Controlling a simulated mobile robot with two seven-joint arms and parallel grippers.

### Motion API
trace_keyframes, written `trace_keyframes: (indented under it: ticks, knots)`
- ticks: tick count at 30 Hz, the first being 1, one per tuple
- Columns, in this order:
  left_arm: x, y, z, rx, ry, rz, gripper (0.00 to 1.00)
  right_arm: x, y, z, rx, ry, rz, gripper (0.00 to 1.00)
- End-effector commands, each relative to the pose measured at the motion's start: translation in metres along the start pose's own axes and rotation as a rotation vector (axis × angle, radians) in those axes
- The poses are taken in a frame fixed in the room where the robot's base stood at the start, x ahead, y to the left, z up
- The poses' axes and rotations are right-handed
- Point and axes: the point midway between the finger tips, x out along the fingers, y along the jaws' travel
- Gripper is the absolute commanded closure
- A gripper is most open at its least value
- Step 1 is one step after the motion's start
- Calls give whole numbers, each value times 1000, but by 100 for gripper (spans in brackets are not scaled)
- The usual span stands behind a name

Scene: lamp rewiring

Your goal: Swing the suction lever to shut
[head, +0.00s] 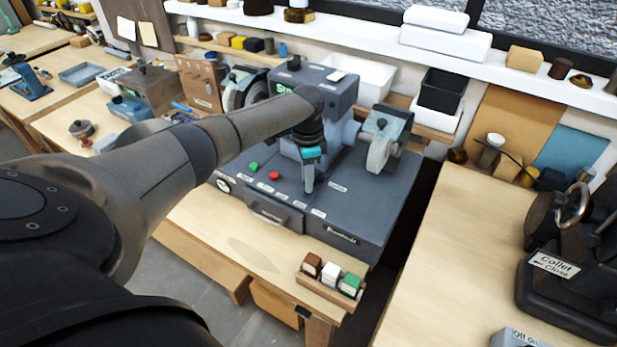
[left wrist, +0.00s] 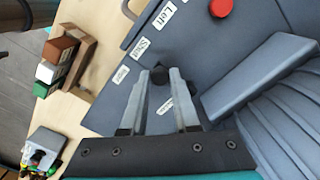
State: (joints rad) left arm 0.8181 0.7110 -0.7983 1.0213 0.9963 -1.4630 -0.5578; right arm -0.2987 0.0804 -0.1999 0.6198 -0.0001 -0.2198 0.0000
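My left gripper (head: 308,187) points down over the front of the dark grey machine (head: 345,205). In the left wrist view its two grey fingers (left wrist: 161,77) stand on either side of a small dark round knob (left wrist: 159,76), which fills the gap at the tips. The knob seems to be the suction lever's end; the rest of the lever is hidden. White labels lie around it, one reading "Shut" (left wrist: 142,47) and one reading "Left" (left wrist: 165,14). The fingers hide the knob in the head view. My right gripper is not in view.
A red button (head: 274,176) and a green button (head: 253,166) sit left of the gripper. A grinding wheel (head: 381,150) stands at the machine's right. A small rack of coloured blocks (head: 330,276) lies at the bench's front. A bench with a dark collet device (head: 570,265) is at right.

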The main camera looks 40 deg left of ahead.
Motion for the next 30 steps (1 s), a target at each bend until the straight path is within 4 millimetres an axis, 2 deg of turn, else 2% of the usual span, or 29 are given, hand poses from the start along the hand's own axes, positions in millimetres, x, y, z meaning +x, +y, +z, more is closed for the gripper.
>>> trace_keyframes:
  ticks: [1, 8, 15, 19, 23, 30]
  knots:
    - [-1, -1, 0, -1, 0, -2, 66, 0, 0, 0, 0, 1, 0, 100]
    - [0, 0, 0, -1, 0, -2, 41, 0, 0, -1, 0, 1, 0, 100]
    - [-1, 0, 0, -1, 0, -1, 41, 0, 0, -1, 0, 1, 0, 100]
    - [-8, -1, 0, -1, 1, -2, 41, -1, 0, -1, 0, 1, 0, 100]
    - [-29, -1, 0, 1, 3, -5, 41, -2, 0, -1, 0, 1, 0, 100]
    - [-88, -1, -1, 0, 5, -5, 41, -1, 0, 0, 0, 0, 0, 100]
